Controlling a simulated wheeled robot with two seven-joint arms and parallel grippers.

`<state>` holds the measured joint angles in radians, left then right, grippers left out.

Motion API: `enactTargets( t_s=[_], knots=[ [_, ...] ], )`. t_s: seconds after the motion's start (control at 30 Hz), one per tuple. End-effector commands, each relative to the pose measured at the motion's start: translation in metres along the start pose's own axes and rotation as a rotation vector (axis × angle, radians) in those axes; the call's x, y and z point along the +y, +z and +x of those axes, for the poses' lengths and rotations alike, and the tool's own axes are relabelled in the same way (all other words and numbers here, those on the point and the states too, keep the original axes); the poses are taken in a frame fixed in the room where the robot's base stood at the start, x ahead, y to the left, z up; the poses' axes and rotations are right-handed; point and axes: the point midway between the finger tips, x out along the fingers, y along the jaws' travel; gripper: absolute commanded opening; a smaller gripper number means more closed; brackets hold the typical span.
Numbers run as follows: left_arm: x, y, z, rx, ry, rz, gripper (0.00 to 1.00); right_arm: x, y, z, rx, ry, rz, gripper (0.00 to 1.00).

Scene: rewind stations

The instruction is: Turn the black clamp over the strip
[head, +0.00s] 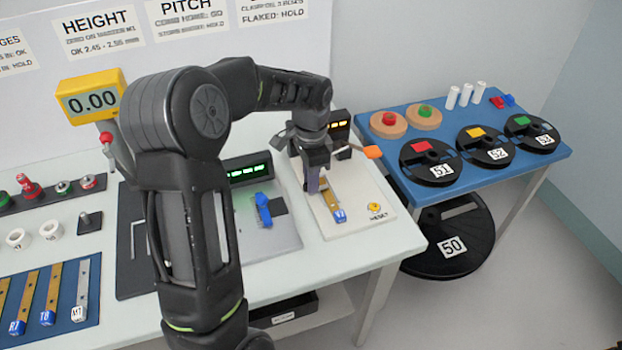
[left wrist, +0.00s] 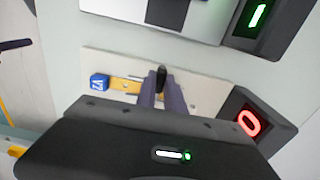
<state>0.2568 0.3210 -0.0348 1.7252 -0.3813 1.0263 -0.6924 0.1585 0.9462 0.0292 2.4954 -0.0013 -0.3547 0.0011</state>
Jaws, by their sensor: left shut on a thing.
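My left gripper (head: 314,186) is over the pale fixture plate (head: 352,222) at the right end of the bench. In the left wrist view its fingers (left wrist: 160,92) are shut on the black clamp (left wrist: 161,76), whose tip shows between and beyond them. The brass strip (head: 332,198) lies on the plate and ends in a blue tag (head: 340,215). The strip also shows in the left wrist view (left wrist: 124,84), running under the fingers. The fingers hide much of the clamp, so I cannot tell whether it touches the strip. My right gripper is not in view.
An orange-ended lever (head: 372,152) projects right of the gripper. A yellow button (head: 375,207) sits on the plate's front corner. Left of it is a grey station with a blue part (head: 263,208). A blue table (head: 385,150) with black reels (head: 486,147) stands to the right.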

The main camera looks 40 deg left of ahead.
Motion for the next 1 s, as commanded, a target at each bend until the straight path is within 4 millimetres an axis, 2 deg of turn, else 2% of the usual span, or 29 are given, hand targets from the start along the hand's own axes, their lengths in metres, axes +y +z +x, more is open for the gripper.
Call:
enactTargets(
  t_s=[0.3,0.33,0.6,0.87,1.0],
  knots=[
    [-0.001,-0.001,-0.001,0.003,-0.003,0.001,0.0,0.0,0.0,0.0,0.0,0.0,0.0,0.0],
    [-0.001,-0.001,-0.001,0.003,-0.003,0.001,0.14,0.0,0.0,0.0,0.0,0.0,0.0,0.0],
    [0.0,0.0,0.0,0.001,-0.001,0.0,0.35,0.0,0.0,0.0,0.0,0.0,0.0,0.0],
    [0.0,0.0,-0.001,0.001,-0.001,0.0,0.35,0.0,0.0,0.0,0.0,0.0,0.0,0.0],
    [-0.001,-0.001,-0.011,0.002,-0.003,0.0,0.35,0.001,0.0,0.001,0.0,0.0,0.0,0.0]
  ],
)
